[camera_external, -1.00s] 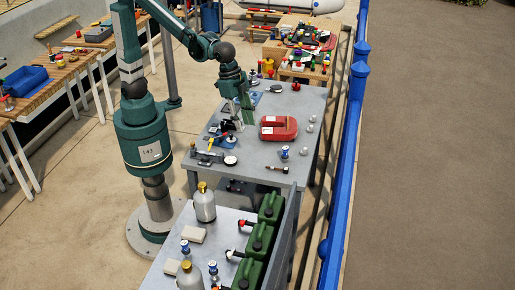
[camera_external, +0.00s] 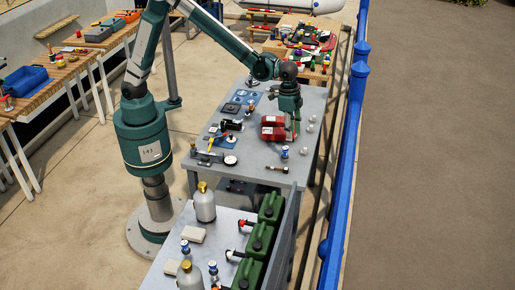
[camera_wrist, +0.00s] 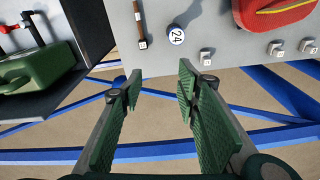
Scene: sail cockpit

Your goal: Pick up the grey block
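No clearly grey block stands out. Several small light-grey pieces (camera_wrist: 206,56) sit along the table edge in the wrist view. They also show right of the red case in the external view (camera_external: 304,151). I cannot tell whether one of them is the grey block. My gripper (camera_wrist: 158,78) is open, with its two green ridged fingers apart and only floor and blue rails seen between them. In the external view my gripper (camera_external: 293,136) hangs over the right part of the red case (camera_external: 272,132), partly hiding it.
A white-topped piece marked 24 (camera_wrist: 176,35) and a brown-handled tool (camera_wrist: 139,20) lie near the table edge. The grey table (camera_external: 262,178) also holds a black device (camera_external: 232,125). Green canisters (camera_external: 250,272) stand on the nearer table. A blue railing (camera_external: 346,170) runs along the right.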

